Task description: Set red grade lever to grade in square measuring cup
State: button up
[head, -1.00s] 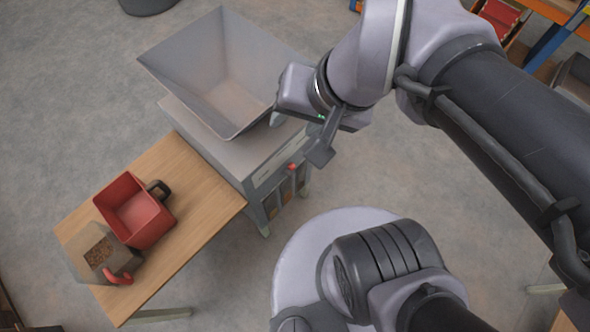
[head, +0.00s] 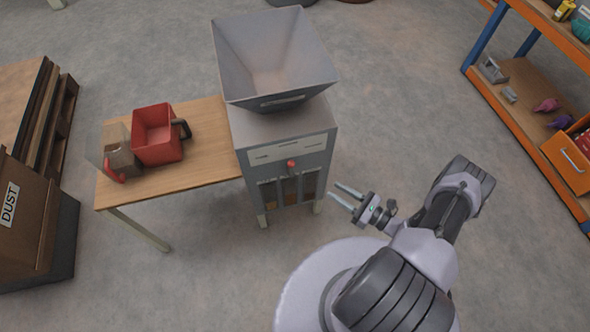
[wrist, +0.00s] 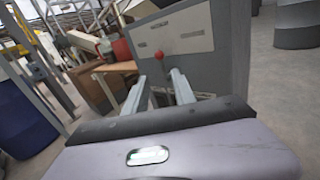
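The red grade lever (head: 291,164) is a small red knob on the front panel of the grey sack filler (head: 284,132), below the hopper. It also shows in the wrist view (wrist: 159,55), above and between my fingers. A red square cup (head: 157,135) with a dark handle stands on the wooden side table. Beside it is a transparent cup with a red handle (head: 114,177) and brownish contents; which of these is the measuring cup is hard to tell. My gripper (head: 342,194) is open and empty, right of the filler's front, apart from the lever.
The hopper (head: 273,60) tops the filler, with several windowed compartments (head: 290,190) below the panel. A bin marked DUST (head: 30,225) stands at left. An orange-framed shelf (head: 520,95) is at right. The floor between my base and the filler is clear.

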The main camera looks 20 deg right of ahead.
aim_at(290, 166)
jog(key=b+x, duration=0.3)
jog(key=x, duration=1.4)
jog(key=shift+a, duration=0.15)
jog(key=shift+c, duration=0.4)
grip_shut()
jog(key=shift+f, duration=0.15)
